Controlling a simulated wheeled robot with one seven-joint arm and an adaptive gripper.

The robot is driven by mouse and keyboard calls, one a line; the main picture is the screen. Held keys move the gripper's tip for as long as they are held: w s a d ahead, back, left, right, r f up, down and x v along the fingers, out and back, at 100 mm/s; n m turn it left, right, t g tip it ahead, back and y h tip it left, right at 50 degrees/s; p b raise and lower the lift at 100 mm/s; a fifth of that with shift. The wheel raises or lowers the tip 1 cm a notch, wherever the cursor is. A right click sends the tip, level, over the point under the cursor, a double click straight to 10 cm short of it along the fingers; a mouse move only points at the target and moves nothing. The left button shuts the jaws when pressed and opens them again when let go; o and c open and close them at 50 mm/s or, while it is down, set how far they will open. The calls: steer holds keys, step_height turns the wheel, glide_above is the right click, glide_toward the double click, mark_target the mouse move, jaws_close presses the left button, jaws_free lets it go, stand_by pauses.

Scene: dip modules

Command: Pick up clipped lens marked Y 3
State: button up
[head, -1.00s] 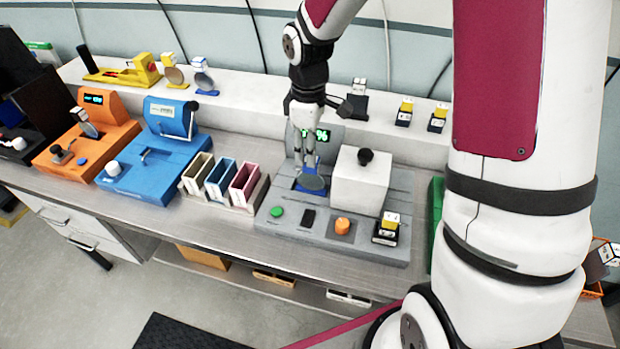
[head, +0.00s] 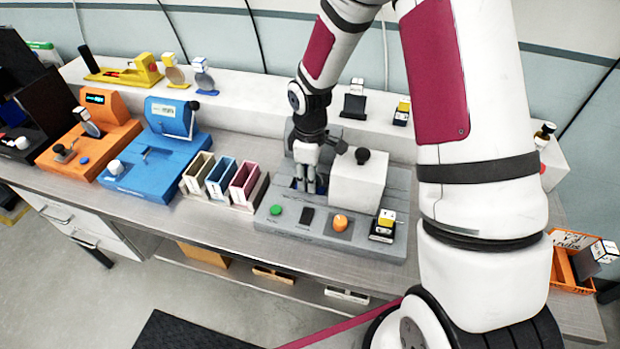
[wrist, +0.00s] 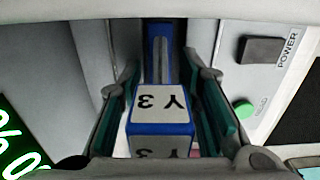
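The clipped lens marked Y 3 (wrist: 162,108) shows in the wrist view as a white-and-blue block with its blue clip running down behind it. It sits in the grey device (head: 285,238). My gripper (head: 305,187) is low over the device, left of its white box. In the wrist view its fingers (wrist: 163,112) stand on either side of the marked block, with what look like narrow gaps. I see no firm contact. The lens disc is hidden in both current views.
The white box (head: 358,184) with a black knob stands right beside my gripper. A green button (head: 277,210), an orange knob (head: 340,222) and a yellow-topped block (head: 384,225) are in front. Three coloured slots (head: 220,178) stand to the left. The blue machine (head: 155,160) is farther left.

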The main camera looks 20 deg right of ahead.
jaws_close()
steer(key=shift+r, duration=0.15)
